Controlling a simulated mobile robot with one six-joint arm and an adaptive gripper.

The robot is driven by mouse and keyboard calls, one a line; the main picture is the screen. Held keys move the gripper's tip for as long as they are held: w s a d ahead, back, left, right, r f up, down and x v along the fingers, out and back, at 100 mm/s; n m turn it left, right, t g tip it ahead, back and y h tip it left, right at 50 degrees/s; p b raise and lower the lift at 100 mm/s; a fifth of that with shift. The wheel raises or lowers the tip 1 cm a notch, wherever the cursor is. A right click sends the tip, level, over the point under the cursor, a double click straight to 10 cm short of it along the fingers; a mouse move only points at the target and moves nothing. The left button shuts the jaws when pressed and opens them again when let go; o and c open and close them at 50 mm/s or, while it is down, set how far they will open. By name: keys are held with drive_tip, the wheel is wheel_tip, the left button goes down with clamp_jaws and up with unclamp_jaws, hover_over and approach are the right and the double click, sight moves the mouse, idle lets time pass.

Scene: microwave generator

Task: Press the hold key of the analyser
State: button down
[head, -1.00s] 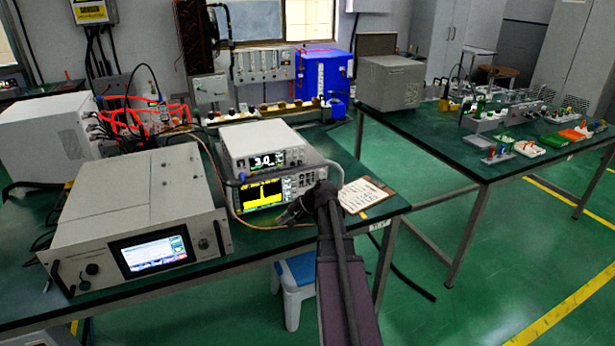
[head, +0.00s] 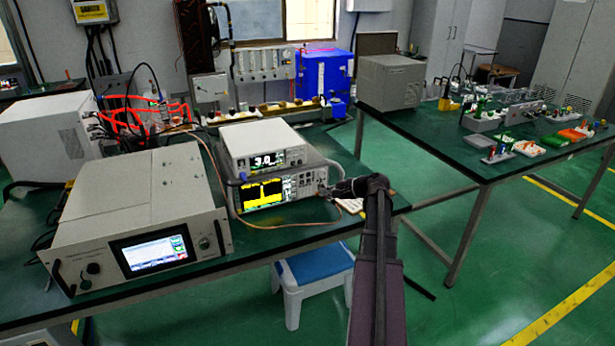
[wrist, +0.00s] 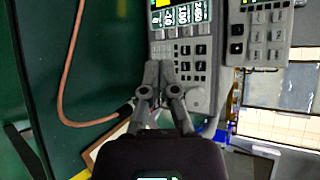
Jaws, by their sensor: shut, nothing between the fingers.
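The analyser (head: 262,193) is the lower of two stacked instruments on the green bench, with a yellow trace on its screen. In the wrist view its front panel (wrist: 196,97) appears turned on its side, with dark and grey keys. The key labels are too small to read, so I cannot tell which is the hold key. My gripper (head: 326,190) is at the right end of the analyser's front. In the wrist view my gripper (wrist: 159,68) has its fingers together and empty, over the panel's edge beside the keys. I cannot tell whether the tips touch; they hide part of the panel.
A second instrument (head: 264,143) reading 3.0 sits on the analyser. A large grey unit with a lit screen (head: 153,250) stands to the left. A copper-coloured cable (wrist: 66,75) loops in front of the panel. A clipboard (head: 350,205) lies partly behind my arm.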

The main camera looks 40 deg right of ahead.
drive_tip(key=shift+w, duration=0.1)
approach(304, 179)
drive_tip(key=shift+s+a+x, duration=0.1)
drive_tip(key=shift+a+x, duration=0.1)
drive_tip(key=shift+x, duration=1.1)
drive_tip(key=shift+s+a+x, duration=0.15)
drive_tip(key=shift+x, duration=1.2)
drive_tip(key=shift+w+d+f, duration=0.1)
drive_tip(key=shift+w+d, duration=0.1)
drive_tip(key=shift+w, duration=0.5)
idle(0.8)
drive_tip(key=shift+s, duration=0.15)
drive_tip(key=shift+s+a, duration=0.2)
drive_tip(key=shift+s, duration=0.4)
idle(0.3)
drive_tip(key=shift+s+a, duration=0.2)
drive_tip(key=shift+s, duration=0.6)
drive_tip(key=shift+s+a, duration=0.2)
drive_tip(key=shift+s, duration=0.65)
drive_tip(key=shift+s+a, duration=0.2)
drive_tip(key=shift+s, duration=0.6)
drive_tip(key=shift+a, duration=0.1)
